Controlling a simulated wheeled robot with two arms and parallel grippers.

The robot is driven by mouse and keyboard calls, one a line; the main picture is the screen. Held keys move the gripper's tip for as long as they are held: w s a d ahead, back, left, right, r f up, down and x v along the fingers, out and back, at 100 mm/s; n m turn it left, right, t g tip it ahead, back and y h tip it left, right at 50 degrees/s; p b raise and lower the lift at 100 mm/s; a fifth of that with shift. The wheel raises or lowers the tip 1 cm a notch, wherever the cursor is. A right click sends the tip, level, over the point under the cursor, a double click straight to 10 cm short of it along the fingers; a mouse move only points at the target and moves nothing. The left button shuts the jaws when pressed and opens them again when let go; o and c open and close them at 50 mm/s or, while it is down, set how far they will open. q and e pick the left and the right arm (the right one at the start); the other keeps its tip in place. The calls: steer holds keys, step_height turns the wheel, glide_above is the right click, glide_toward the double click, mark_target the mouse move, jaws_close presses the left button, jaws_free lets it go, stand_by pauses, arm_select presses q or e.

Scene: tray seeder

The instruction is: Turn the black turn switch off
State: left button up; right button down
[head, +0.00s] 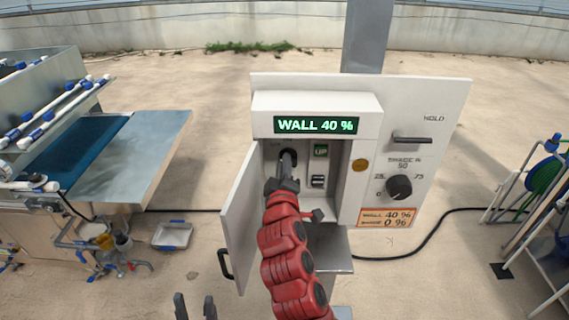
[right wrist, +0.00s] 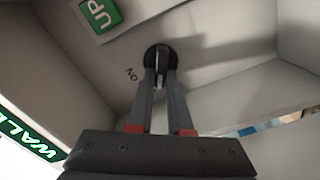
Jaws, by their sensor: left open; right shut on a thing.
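The black turn switch (head: 289,155) is on the back wall inside the open white control box (head: 262,104). It also shows in the right wrist view (right wrist: 150,52), with a round black base and the word ON beside it. My right gripper (head: 287,176) reaches into the box. In the right wrist view its two fingers (right wrist: 160,76) are shut on the switch's handle, one on each side. The fingers hide part of the handle, and I cannot tell its exact angle. My left gripper (head: 195,304) is open and empty at the bottom edge of the head view, away from the box.
The box door (head: 240,222) hangs open to the left. A green UP button (head: 321,150) and a small rocker (head: 318,181) sit beside the switch. A display (head: 316,125) reads WALL 40 %. A shade dial (head: 399,187) is on the right. A seeder bench stands left.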

stand_by(0.5)
steer(key=c, duration=0.8)
jaws_free()
steer(key=shift+c, duration=0.2)
steer(key=shift+s, duration=0.1)
steer(key=s+p, duration=0.6)
steer(key=s, duration=1.1)
steer(key=shift+s, duration=0.15)
steer(key=shift+f, duration=0.15)
